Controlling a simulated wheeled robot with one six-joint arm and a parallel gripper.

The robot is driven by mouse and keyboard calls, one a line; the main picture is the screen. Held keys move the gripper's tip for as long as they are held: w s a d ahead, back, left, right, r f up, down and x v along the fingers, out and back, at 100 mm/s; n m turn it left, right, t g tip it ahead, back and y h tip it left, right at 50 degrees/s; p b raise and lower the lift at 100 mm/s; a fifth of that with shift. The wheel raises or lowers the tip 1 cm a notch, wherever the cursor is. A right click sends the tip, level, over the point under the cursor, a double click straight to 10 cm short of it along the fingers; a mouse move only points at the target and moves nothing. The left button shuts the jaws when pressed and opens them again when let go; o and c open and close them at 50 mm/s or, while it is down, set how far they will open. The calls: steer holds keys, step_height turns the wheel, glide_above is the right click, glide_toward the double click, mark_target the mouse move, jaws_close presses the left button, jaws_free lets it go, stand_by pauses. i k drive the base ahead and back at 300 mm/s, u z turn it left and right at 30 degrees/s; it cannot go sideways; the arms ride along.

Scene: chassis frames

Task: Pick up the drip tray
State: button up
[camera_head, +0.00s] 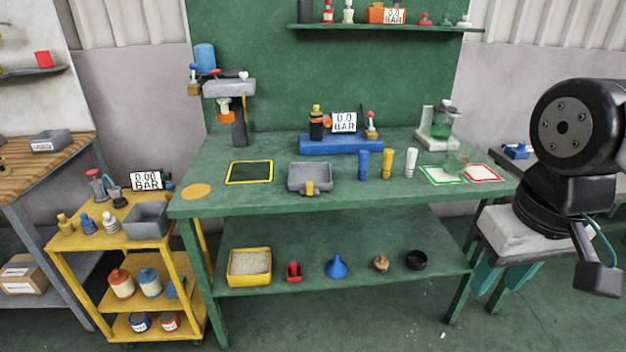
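A grey, shallow, open tray (310,176), which looks like the drip tray, sits on the green workbench (228,205) near its front edge. It has a yellow tab at its front and looks empty. My gripper (491,287) is at the lower right, with a pale body and teal fingers pointing down. The fingers appear apart with nothing between them. It is well to the right of the tray, in front of the bench's right end, touching nothing that I can see.
A yellow-edged dark mat (250,172) lies left of the tray. A blue cylinder (363,164), a yellow one (387,163) and a white one (411,162) stand to its right. A blue gauge base (340,144) is behind. A yellow cart (95,238) stands left, carrying another grey bin (147,221).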

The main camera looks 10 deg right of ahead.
mark_target(309, 179)
steer(key=k, duration=0.5)
steer(key=z, duration=0.9)
steer(key=i, duration=1.8)
steer(key=u, duration=1.15)
steer(key=i, duration=0.5)
steer(key=u, duration=0.4)
